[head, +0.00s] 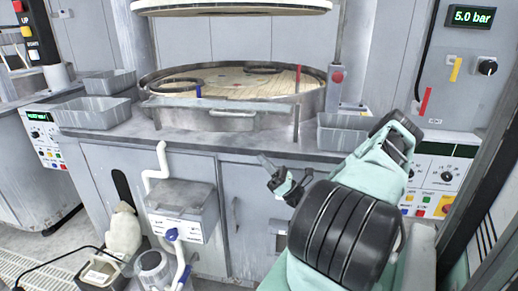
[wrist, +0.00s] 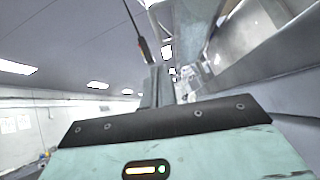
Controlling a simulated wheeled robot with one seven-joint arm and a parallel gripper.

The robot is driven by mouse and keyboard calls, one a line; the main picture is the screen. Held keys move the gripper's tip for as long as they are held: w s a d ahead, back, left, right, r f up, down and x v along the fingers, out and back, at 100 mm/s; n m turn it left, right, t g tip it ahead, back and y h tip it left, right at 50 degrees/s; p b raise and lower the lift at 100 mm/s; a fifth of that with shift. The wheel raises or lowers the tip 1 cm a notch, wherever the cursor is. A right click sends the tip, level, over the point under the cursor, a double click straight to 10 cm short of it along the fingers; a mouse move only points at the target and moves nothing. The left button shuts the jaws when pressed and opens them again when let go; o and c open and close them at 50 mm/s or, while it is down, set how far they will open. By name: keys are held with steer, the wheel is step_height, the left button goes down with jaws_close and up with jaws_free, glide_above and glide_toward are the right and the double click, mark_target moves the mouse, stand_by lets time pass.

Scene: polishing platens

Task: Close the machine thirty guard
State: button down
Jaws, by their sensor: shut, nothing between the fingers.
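A polishing machine stands ahead with a round pale platen (head: 235,86) in a metal basin. A grey front panel with a handle (head: 232,114) lies across the basin's front edge; it looks like the guard, lowered, though I cannot read a machine number. My gripper (head: 265,163) is shut and empty, in front of the cabinet below the panel and to its right, apart from the handle. In the wrist view the shut fingers (wrist: 158,88) point toward the ceiling lights, and the panel cannot be made out.
Grey trays stand left (head: 92,112) and right (head: 340,132) of the basin. A grey box (head: 183,208) with white pipes is on the cabinet front. A control panel (head: 442,170) is at right, partly behind my arm. A bucket (head: 108,272) and sack are on the floor at left.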

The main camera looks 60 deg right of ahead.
steer(key=w+r+p, duration=0.4)
steer(key=w+r, duration=0.2)
steer(key=r, duration=0.4)
steer(key=shift+w+a, duration=0.2)
steer(key=shift+w, duration=0.05)
